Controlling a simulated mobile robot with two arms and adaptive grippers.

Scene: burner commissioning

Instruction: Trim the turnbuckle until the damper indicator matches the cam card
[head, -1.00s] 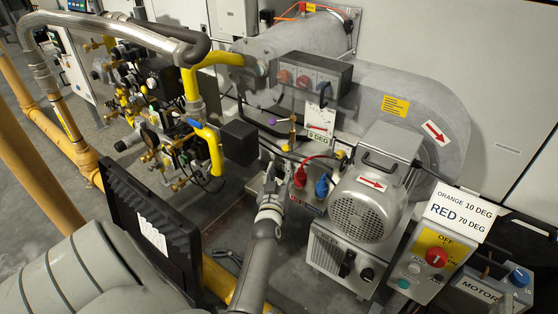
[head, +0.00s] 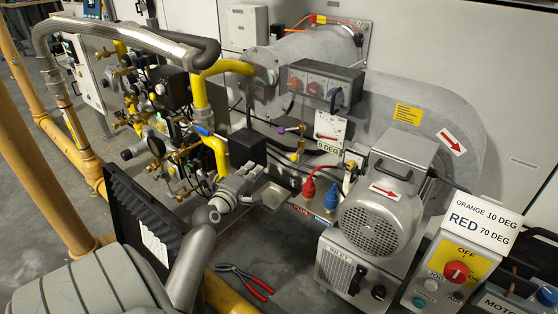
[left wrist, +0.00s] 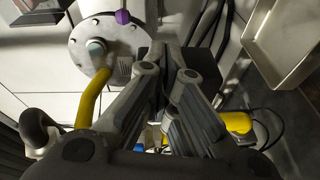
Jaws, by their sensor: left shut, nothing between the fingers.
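The damper indicator plate (head: 330,128), white with a red arrow, stands behind the motor in the head view. A small tag (head: 328,146) below it reads 9 DEG. Beside it is a brass linkage (head: 299,146) with a purple knob (head: 281,130); I cannot make out the turnbuckle for certain. The purple knob also shows at the top of the left wrist view (left wrist: 122,17). The card (head: 482,222) at the right reads ORANGE 10 DEG, RED 70 DEG. My left gripper (head: 258,172) is shut and empty, left of and below the linkage, apart from it. My right gripper is out of view.
A black box (head: 247,148) and yellow gas pipe (head: 219,155) stand close behind my left gripper. The blower motor (head: 375,222) and control box (head: 455,270) stand to the right. Red-handled pliers (head: 245,279) lie on the floor. An open black case (head: 140,235) is at lower left.

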